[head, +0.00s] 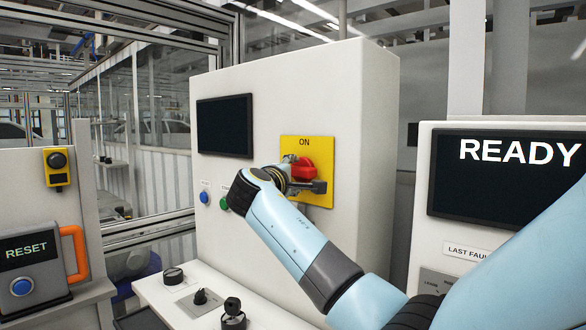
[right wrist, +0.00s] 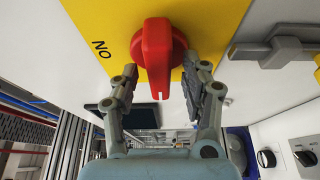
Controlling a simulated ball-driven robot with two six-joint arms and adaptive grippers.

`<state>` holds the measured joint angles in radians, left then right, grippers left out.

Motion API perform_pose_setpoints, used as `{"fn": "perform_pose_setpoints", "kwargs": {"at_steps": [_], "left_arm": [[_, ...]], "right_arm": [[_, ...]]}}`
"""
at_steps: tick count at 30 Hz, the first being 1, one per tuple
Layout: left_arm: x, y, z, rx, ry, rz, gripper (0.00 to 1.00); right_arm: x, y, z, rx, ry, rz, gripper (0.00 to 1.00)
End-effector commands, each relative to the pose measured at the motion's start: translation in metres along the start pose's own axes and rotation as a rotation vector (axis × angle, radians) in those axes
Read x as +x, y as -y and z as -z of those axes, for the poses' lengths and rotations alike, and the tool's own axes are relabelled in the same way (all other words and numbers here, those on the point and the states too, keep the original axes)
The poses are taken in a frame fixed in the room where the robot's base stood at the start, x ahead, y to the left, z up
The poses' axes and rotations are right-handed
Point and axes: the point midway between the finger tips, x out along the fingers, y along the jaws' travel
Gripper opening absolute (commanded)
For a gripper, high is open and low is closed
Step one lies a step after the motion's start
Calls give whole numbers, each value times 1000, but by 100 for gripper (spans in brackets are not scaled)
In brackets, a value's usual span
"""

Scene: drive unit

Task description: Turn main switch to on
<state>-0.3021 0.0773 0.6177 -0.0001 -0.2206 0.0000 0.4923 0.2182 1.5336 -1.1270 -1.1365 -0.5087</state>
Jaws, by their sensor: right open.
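The main switch is a red rotary knob (head: 305,167) on a yellow plate (head: 322,150) with "ON" printed at its top. In the right wrist view the red knob (right wrist: 158,55) has its bar upright in the picture with a white mark at the lower end, while the "ON" label lies to its left, so the bar does not point at the label. My right gripper (right wrist: 163,85) is open, with one finger on each side of the knob's bar; a gap shows at the left finger, and the right finger is closer. In the head view my right wrist hides the plate's lower left. My left gripper is not in view.
The plate is on a white cabinet (head: 365,110) with a dark screen (head: 225,126), a blue button (head: 204,197) and a green button (head: 224,203). A bench with knobs (head: 172,275) stands in front; a "READY" display (head: 500,190) is right.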

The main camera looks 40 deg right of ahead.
Motion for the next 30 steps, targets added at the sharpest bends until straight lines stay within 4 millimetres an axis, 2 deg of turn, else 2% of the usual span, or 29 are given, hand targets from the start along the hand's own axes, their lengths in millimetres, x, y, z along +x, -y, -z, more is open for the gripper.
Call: {"fn": "perform_pose_setpoints", "kwargs": {"at_steps": [3,9,20,26,30], "left_arm": [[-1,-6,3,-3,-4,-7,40],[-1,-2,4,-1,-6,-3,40],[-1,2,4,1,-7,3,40],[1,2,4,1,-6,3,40],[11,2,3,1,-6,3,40]], "right_arm": [[4,0,0,2,0,0,46],[4,0,0,2,-1,0,46],[3,0,0,1,-1,1,0],[3,1,0,5,-1,-1,0],[4,4,0,29,0,-11,0]]}}
